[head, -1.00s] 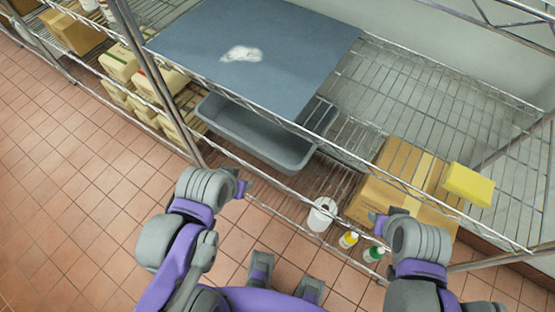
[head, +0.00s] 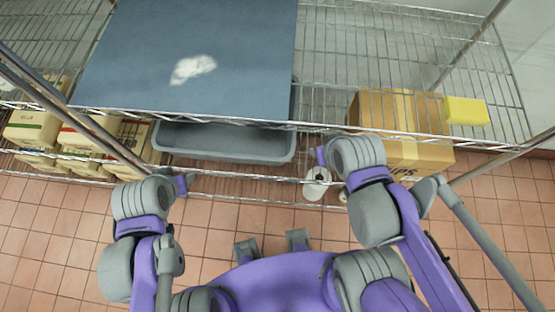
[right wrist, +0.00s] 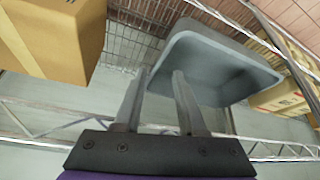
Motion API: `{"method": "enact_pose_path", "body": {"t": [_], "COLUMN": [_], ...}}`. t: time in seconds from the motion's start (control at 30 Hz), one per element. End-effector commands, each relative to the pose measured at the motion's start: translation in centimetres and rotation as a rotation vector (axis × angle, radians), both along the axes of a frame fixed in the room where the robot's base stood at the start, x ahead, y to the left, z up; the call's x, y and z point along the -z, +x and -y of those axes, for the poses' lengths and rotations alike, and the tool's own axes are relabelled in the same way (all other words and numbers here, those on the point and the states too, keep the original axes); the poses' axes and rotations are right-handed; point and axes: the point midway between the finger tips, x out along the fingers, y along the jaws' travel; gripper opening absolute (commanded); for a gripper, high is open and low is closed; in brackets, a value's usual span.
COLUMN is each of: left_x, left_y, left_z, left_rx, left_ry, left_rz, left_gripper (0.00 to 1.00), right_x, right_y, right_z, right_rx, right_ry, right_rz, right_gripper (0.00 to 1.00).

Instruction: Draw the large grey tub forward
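The large grey tub (head: 225,154) sits on the lower wire shelf, its back part hidden under the blue-grey sheet on the shelf above. In the right wrist view the tub (right wrist: 205,62) lies past my right gripper (right wrist: 160,74), whose two fingers are apart with nothing seen between them. In the head view my right gripper (head: 320,156) is just right of the tub's right end, near the shelf's front. My left gripper (head: 184,184) is in front of and below the tub's left end, apart from it; its finger opening cannot be made out.
The blue-grey sheet (head: 190,40) with a white patch covers the upper shelf. Cartons (head: 88,135) stand left of the tub. A cardboard box (head: 400,115), a yellow block (head: 466,111) and a white container (head: 316,183) are to the right. A shelf post (head: 60,100) stands at left.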

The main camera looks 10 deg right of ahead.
Motion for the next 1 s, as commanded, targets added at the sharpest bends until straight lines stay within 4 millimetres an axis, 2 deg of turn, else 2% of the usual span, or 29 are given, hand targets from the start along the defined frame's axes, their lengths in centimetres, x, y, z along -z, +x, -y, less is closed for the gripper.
{"method": "enact_pose_path", "body": {"t": [0.43, 0.57, 0.77, 1.0], "left_x": [0.1, 0.7, 2.9, 5.5], "left_y": [0.0, -0.2, -0.8, -1.3], "left_z": [0.0, 0.0, 0.0, 0.0], "left_rx": [0.000, 0.000, 0.000, 0.000], "left_ry": [0.000, 0.000, 0.000, 0.000], "left_rz": [0.000, -0.004, -0.015, -0.025], "left_gripper": [0.50, 0.50, 0.50, 0.50], "right_x": [0.1, 1.3, 5.9, 13.2], "right_y": [0.0, 0.4, 2.0, 3.6], "right_z": [0.0, -0.4, -1.8, -4.2], "right_rx": [-0.005, -0.076, -0.376, -0.865], "right_ry": [-0.001, -0.016, -0.066, -0.117], "right_rz": [-0.001, -0.018, -0.068, -0.067], "right_gripper": [0.40, 0.40, 0.40, 0.40]}}
